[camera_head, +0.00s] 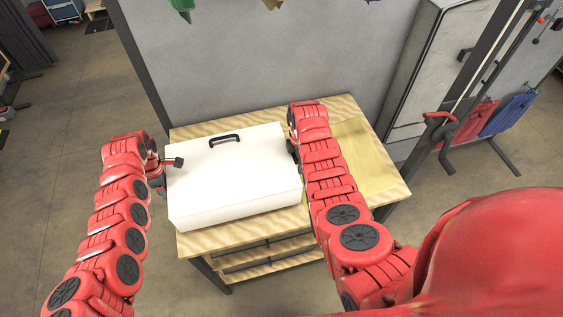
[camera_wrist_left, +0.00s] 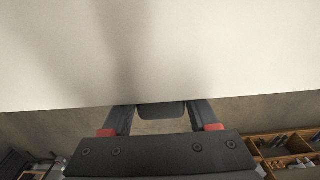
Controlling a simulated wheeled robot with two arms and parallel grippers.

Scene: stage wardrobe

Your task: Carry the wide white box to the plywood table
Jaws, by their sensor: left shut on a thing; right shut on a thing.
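The wide white box (camera_head: 232,180) is over the left and middle part of the plywood table (camera_head: 370,160), its lid up with a black handle on it. It looks level; I cannot tell whether its underside touches the tabletop. My left gripper (camera_head: 166,170) is shut on the box's left side. In the left wrist view, the box's pale wall (camera_wrist_left: 160,50) fills the upper half, with the left gripper's fingers (camera_wrist_left: 160,114) against its edge. My right gripper (camera_head: 294,150) is at the box's right side, shut on it, its fingers mostly hidden behind my right arm.
A yellowish sheet (camera_head: 362,150) lies on the table's right part. A grey panel (camera_head: 260,60) stands behind the table. To the right is a rack with red (camera_head: 472,124) and blue (camera_head: 508,114) items hanging. Wooden trays (camera_wrist_left: 285,150) show at the left wrist view's lower right.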

